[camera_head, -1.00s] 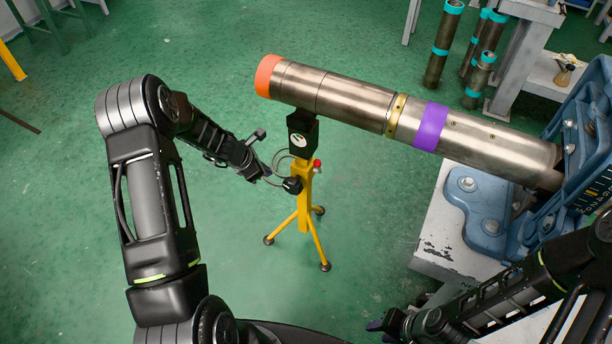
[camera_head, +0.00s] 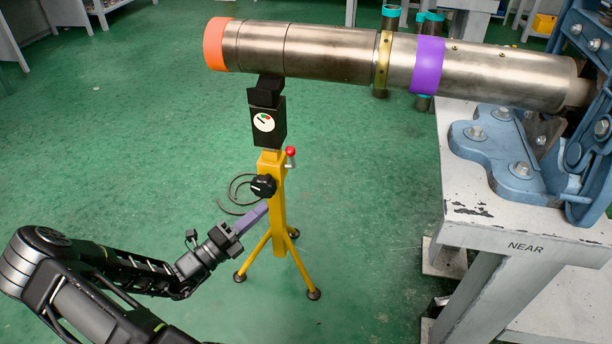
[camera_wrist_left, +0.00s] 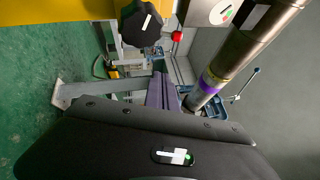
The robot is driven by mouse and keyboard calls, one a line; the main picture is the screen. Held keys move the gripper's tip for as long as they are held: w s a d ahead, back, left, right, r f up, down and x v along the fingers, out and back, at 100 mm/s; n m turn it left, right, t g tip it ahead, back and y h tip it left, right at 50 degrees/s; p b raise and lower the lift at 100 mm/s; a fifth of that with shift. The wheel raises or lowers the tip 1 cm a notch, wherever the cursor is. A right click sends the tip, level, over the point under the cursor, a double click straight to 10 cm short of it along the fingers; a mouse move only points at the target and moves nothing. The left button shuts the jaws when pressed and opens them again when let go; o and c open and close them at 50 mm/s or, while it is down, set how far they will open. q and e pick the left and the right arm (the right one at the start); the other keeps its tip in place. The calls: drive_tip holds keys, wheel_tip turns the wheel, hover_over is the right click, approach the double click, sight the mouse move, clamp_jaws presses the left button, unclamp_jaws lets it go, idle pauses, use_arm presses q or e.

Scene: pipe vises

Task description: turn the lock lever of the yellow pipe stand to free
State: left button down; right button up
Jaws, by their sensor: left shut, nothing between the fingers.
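The yellow pipe stand (camera_head: 278,195) stands on the floor on three legs. A small lever with a red ball (camera_head: 291,153) sits on the right side of its post; the red ball also shows in the wrist view (camera_wrist_left: 177,36). A black knob with a white mark (camera_head: 263,186) is on the post's left face, large in the wrist view (camera_wrist_left: 138,25). A black box with a dial (camera_head: 266,122) tops the post under the pipe. My left gripper (camera_head: 264,209), with purple fingers, is shut and empty, just left of the post below the knob; contact is unclear. My right gripper is out of view.
A long metal pipe (camera_head: 330,53) with an orange end and purple band runs above the stand into a blue vise (camera_head: 510,150) on a white bench (camera_head: 480,215) marked NEAR. A dark cable loop (camera_head: 235,192) hangs left of the post.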

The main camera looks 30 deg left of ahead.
use_arm(q)
drive_tip(key=shift+s+a+r+n+t, duration=0.15)
drive_tip(key=shift+r+n+t, duration=0.1)
drive_tip(key=shift+r, duration=0.25)
drive_tip(key=shift+s+a+r+n+t, duration=0.1)
drive_tip(key=shift+r+n+t, duration=0.15)
drive_tip(key=shift+r, duration=0.2)
drive_tip(key=b, duration=0.5)
approach(292, 159)
drive_tip(key=shift+w+d+r, duration=1.35)
drive_tip(key=shift+w+r, duration=0.75)
drive_tip(key=shift+w, duration=0.2)
